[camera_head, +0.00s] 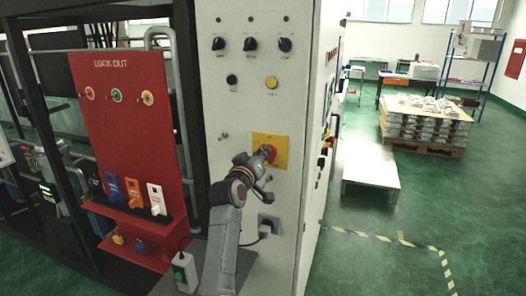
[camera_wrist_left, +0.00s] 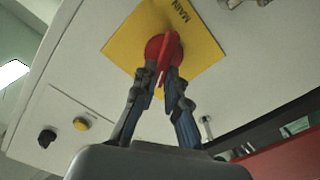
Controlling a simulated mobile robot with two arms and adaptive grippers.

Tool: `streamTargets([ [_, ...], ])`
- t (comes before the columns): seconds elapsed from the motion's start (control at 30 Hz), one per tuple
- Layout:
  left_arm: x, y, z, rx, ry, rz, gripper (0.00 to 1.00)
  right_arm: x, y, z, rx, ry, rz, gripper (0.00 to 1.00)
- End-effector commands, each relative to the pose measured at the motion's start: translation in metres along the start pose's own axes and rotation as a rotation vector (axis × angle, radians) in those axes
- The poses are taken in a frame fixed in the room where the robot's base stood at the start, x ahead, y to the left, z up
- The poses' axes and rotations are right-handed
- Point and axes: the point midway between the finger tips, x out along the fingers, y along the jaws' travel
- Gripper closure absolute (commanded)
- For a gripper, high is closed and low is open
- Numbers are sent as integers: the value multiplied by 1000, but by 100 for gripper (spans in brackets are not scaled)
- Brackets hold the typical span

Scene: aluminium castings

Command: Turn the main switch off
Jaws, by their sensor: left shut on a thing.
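The main switch is a red rotary knob (camera_head: 268,152) on a yellow square plate (camera_head: 281,143) on the front of the pale cabinet. In the left wrist view the red knob (camera_wrist_left: 163,48) sits in the yellow plate (camera_wrist_left: 205,45), which carries the word MAIN. My left gripper (camera_head: 262,158) is at the knob, and its two fingers (camera_wrist_left: 164,78) are shut on the knob's red handle from both sides. The gripper hides part of the knob and plate in the head view. My right gripper is not in view.
A red lockout board (camera_head: 130,120) with padlocks and hanging tags stands left of the cabinet. Black selector knobs (camera_head: 250,44) and a yellow button (camera_head: 271,83) are above the switch. A plug with a cable (camera_head: 266,227) is below.

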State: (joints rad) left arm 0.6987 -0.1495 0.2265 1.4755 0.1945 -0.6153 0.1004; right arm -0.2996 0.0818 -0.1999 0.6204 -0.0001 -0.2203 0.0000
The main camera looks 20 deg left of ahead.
Motion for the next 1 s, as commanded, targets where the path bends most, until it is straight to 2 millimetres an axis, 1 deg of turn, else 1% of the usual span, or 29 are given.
streamTargets([
  [0.1,0,-1,-2,-114,2,1,100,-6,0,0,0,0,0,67],
  [0.3,0,-4,-1,-284,2,1,100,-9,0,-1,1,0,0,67],
  [0.5,0,-6,0,-414,2,1,100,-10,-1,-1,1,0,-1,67],
  [0.7,0,-8,1,-498,3,1,100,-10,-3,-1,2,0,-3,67],
  [1.0,0,-8,1,-542,3,1,100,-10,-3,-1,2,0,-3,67],
])
